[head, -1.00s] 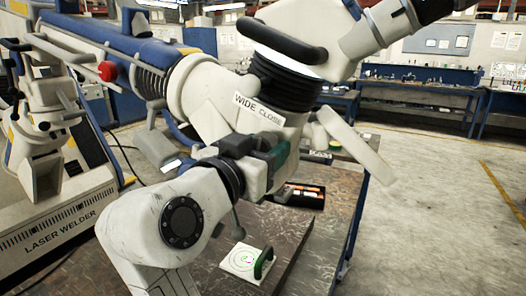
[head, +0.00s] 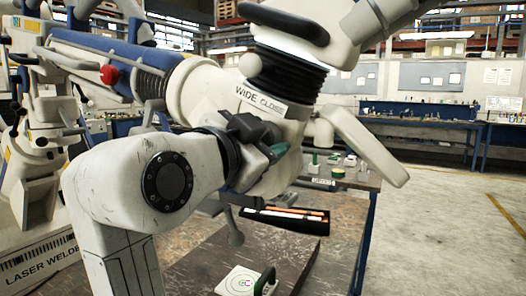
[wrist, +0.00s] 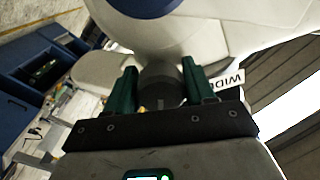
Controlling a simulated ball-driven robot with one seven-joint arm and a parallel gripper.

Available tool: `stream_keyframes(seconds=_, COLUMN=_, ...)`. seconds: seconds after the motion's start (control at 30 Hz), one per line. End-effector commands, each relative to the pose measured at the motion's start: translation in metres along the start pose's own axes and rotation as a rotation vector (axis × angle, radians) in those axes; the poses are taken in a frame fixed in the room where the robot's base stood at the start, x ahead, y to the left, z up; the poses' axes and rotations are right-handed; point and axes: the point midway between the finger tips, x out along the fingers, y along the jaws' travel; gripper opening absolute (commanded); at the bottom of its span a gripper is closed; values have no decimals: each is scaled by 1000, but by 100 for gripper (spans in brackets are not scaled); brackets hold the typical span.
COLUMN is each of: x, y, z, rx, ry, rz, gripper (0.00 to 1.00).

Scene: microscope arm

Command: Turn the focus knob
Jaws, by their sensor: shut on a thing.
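The microscope arm's pale head (head: 210,85) carries a "WIDE CLOSE" label (head: 261,102). In the wrist view the focus knob (wrist: 160,90) is a dark round cylinder below the pale housing. My gripper (wrist: 160,74) has its green fingers on both sides of the knob and is shut on it. In the head view my gripper (head: 272,148) is beside the housing, just under the label. There the knob is mostly hidden behind my gripper and wrist.
A black tray with orange items (head: 288,221) lies on the worktable (head: 335,225) below. A pale plate with a green handle (head: 238,284) is nearer. The laser welder (head: 35,250) stands at left. A pale lever-like part (head: 365,145) juts out at right. Open floor (head: 450,240) lies beyond.

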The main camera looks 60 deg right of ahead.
Motion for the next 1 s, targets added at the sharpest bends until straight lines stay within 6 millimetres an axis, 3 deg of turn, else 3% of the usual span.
stream_keyframes(seconds=0.5, x=0, y=0, z=0, rx=22, ry=-2, rz=1, gripper=23)
stream_keyframes(seconds=0.53, x=0, y=0, z=0, rx=22, ry=-2, rz=1, gripper=57)
stream_keyframes(seconds=0.73, x=0, y=0, z=0, rx=22, ry=-1, rz=0, gripper=76)
stream_keyframes(seconds=1.0, x=-2, y=0, z=0, rx=21, ry=-1, rz=0, gripper=76)
